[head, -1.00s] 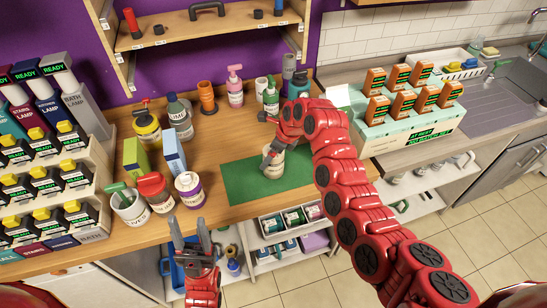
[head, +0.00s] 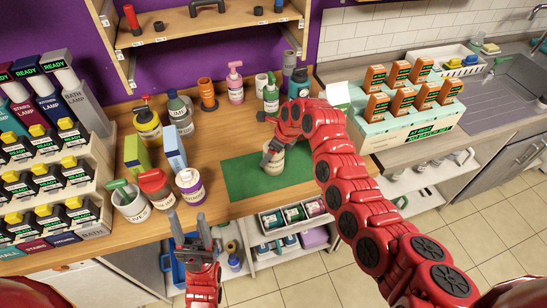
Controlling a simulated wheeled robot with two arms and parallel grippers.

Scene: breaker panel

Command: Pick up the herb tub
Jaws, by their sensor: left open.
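A pale tub with a label (head: 273,161) stands upright on the green mat (head: 240,182); its label is too small to read, so I cannot tell if it is the herb tub. My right gripper (head: 269,151) is at its upper left side, and the jaws are partly hidden by the tub and my wrist. Other tubs stand at the left front: a white one with a green handle (head: 130,205), a red-lidded one (head: 157,189) and a purple-banded one (head: 191,188). My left gripper (head: 191,231) is open and empty, at the table's front edge below them.
Two boxes, green (head: 136,156) and blue (head: 174,152), stand behind the front tubs. Bottles (head: 180,115) line the back. Racks of breakers (head: 50,190) fill the left, and a crate of orange boxes (head: 410,128) stands right. The table between the purple-banded tub and mat is clear.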

